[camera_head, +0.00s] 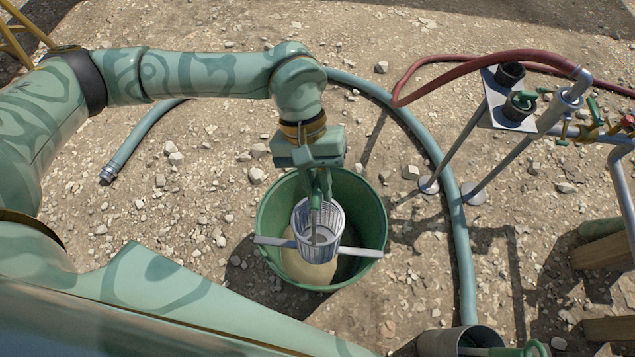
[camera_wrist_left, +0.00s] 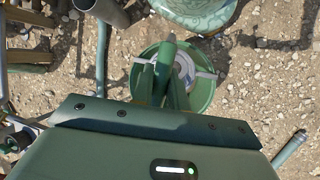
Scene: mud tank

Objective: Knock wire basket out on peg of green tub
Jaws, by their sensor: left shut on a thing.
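The green tub (camera_head: 376,222) stands on the stony ground, open side up. The wire basket (camera_head: 318,240), grey and slatted, is over the tub's middle, below my left gripper (camera_head: 317,203). The gripper is shut on the basket, but its fingers hide the exact grip. A flat grey bar (camera_head: 360,251) shows on both sides of the basket, across the tub. I cannot tell whether the basket touches it. A tan heap (camera_head: 308,268) lies in the tub under the basket. The left wrist view shows the basket (camera_wrist_left: 186,68) partly behind the fingers (camera_wrist_left: 163,75). I cannot make out an upright peg.
A blue-green hose (camera_head: 452,200) curves around behind and right of the tub. A metal stand (camera_head: 510,110) with a red hose (camera_head: 470,56) is at the right. A grey cylinder (camera_head: 450,342) stands at bottom right. Stony ground left of the tub is open.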

